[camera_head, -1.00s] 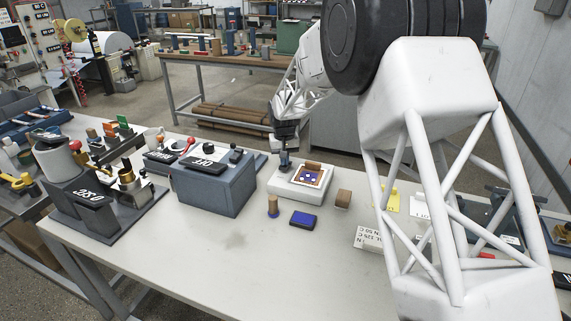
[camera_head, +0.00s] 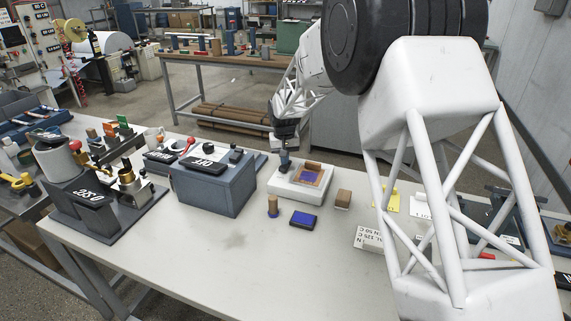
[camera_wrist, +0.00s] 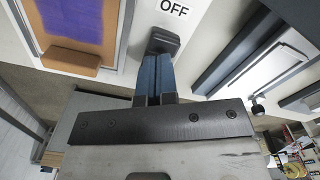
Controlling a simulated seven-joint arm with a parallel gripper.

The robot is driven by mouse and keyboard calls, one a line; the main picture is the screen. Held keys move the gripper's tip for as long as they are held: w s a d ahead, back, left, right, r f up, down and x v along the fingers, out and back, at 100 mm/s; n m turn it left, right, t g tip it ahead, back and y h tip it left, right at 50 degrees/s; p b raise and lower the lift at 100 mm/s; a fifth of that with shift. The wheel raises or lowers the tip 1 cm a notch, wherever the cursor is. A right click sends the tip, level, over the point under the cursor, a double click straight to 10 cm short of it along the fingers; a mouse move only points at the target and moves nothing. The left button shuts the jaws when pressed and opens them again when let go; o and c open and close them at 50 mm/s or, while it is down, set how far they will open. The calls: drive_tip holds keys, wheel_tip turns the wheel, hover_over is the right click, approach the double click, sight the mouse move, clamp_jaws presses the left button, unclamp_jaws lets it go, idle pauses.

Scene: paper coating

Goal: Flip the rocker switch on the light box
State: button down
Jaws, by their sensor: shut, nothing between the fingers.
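The light box (camera_head: 283,187) is a white box on the bench, with a purple and orange panel (camera_head: 311,178) on top. In the wrist view, its dark rocker switch (camera_wrist: 162,40) sits beside the word OFF (camera_wrist: 174,10). My gripper (camera_head: 284,166) is over the left rear of the box. In the wrist view, its blue fingers are shut together and empty, with the tips (camera_wrist: 156,59) at the near edge of the switch. They appear to touch it or nearly so. The fingers partly cover the switch's near side.
The front of the bench is clear.

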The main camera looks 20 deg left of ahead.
drive_tip(key=shift+r, duration=3)
drive_tip(key=shift+d+r, duration=0.3)
drive_tip(key=shift+d, duration=0.1)
drive_tip(key=s+d+r+m, duration=0.1)
drive_tip(key=s+d+r, duration=0.45)
drive_tip(key=d, duration=0.55)
drive_tip(key=s+d+r+m+t, duration=0.1)
drive_tip(key=s+d+r, duration=0.45)
drive_tip(key=d, duration=0.45)
drive_tip(key=s+d+r+m, duration=0.1)
drive_tip(key=s+d+r, duration=0.5)
drive_tip(key=d, duration=0.5)
drive_tip(key=s+d+f+m, duration=0.1)
drive_tip(key=s+d, duration=0.5)
drive_tip(key=s, duration=0.4)
drive_tip(key=s+d+f+m+t, duration=0.1)
drive_tip(key=s+d+f, duration=0.1)
drive_tip(key=s+d, duration=0.4)
drive_tip(key=s+d+f+m, duration=0.1)
drive_tip(key=s+d, duration=0.5)
drive_tip(key=s, duration=0.8)
drive_tip(key=shift+s+f+t, duration=0.3)
drive_tip(key=shift+f, duration=0.15)
